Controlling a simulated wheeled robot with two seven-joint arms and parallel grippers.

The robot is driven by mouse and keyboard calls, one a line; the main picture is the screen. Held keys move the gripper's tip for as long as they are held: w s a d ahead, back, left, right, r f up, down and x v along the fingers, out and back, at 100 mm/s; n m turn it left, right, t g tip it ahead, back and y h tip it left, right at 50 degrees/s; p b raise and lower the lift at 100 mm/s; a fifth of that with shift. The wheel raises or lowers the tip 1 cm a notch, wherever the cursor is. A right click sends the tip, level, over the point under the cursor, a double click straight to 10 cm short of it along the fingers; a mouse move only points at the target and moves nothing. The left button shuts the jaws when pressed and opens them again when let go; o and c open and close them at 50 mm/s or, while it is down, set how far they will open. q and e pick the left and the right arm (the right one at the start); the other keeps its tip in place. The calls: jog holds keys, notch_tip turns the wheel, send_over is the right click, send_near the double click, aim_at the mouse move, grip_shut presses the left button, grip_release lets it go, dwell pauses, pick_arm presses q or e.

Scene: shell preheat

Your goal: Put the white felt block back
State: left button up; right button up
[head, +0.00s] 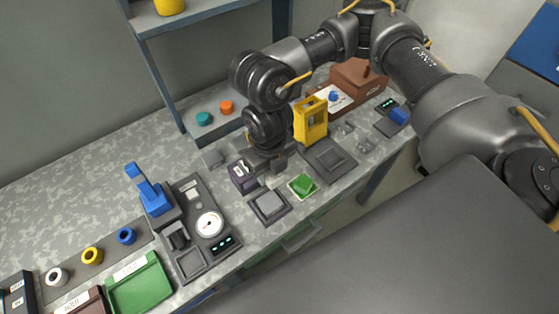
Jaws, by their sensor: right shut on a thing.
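My right gripper (273,167) points down over the middle of the bench and is shut on a small pale thing. It looks like the white felt block (271,182), mostly hidden by the fingers. A dark slotted box (242,177) with white marks stands just left of the fingers. A dark square pad (269,205) lies just in front of them. My left gripper is not in view.
A press with a gauge (208,224) and blue lever (151,190) stands left. A green button (303,186), yellow frame (311,120) and dark plate (329,160) stand right. A green tray (138,286) lies front left. The bench's back left is clear.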

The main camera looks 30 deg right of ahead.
jog(key=w+d+f, duration=0.2)
jog(key=w+f, duration=0.1)
jog(key=w+d+f, duration=0.3)
jog(key=w, duration=0.1)
jog(key=w+d+f+p, duration=0.1)
jog(key=w+d+f, duration=0.2)
jog(key=w, duration=0.1)
jog(key=shift+f, duration=0.15)
jog(key=shift+w+d+f, duration=0.1)
jog(key=shift+f, duration=0.85)
jog(key=shift+w+d+f, duration=0.1)
jog(key=shift+f, duration=0.8)
jog(key=shift+s, duration=0.1)
jog(key=shift+f, duration=0.15)
jog(key=o, duration=0.9)
